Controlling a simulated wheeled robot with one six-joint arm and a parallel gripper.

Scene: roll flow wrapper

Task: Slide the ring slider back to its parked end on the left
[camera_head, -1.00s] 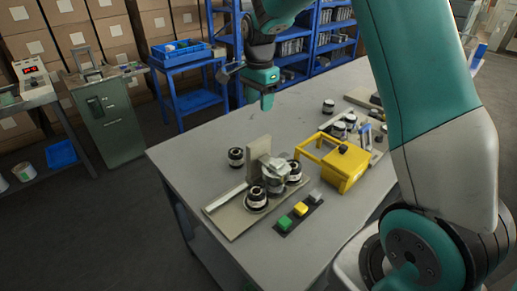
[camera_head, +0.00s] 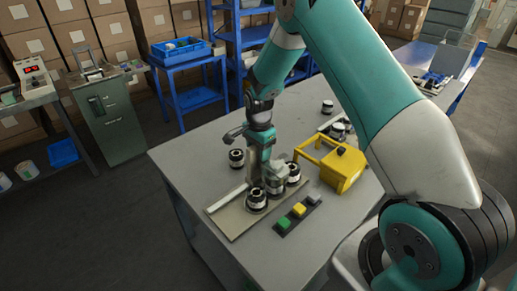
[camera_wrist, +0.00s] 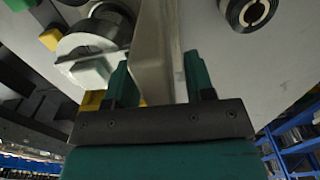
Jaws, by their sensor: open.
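The wrapper's pale base board (camera_head: 232,222) lies near the table's front edge, with a light rail (camera_head: 226,198) on its left part. Pale metal pieces, probably including the ring slider (camera_head: 277,169), sit among the dark rolls right of my gripper (camera_head: 262,168). In the wrist view a silver ring-shaped part (camera_wrist: 84,46) shows at upper left, left of my fingers. My gripper (camera_wrist: 160,78) points down and is open, its green fingers on either side of an upright beige plate (camera_wrist: 151,45). Contact with the plate cannot be told. My gripper hides much of the plate in the head view.
Dark rolls (camera_head: 256,199) stand around the board, and one roll (camera_head: 236,158) stands alone behind it. A yellow frame (camera_head: 343,167) stands to the right. The table's left part is clear.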

